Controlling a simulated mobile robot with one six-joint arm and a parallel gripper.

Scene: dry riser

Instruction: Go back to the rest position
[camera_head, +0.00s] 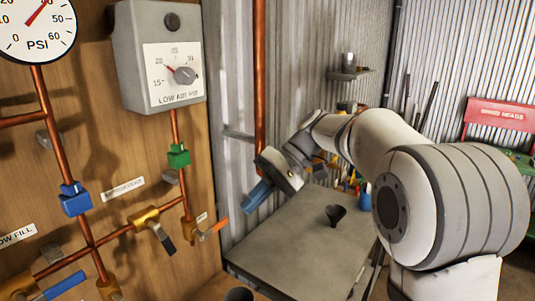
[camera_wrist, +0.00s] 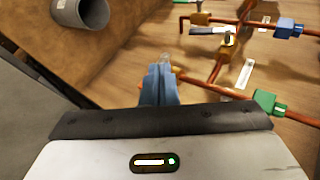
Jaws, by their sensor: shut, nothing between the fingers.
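My gripper (camera_head: 257,195) is in the middle of the head view, at the end of the white arm. Its blue fingers point down and left toward the wooden panel (camera_head: 130,130), above the left end of the grey table. The fingers (camera_wrist: 159,72) also show in the wrist view, shut together with nothing held. In that view the copper pipes and valves lie beyond the fingertips. The head view shows a gap between the fingers and the orange-handled valve (camera_head: 212,231); contact with the panel is not visible.
The panel carries a pressure gauge (camera_head: 37,25), a grey dial box (camera_head: 160,55), a blue fitting (camera_head: 74,199), a green fitting (camera_head: 178,156) and a black-handled valve (camera_head: 160,233). A grey table (camera_head: 290,245) holds a black funnel-like cup (camera_head: 335,214). A grey pipe end (camera_wrist: 82,12) shows in the wrist view.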

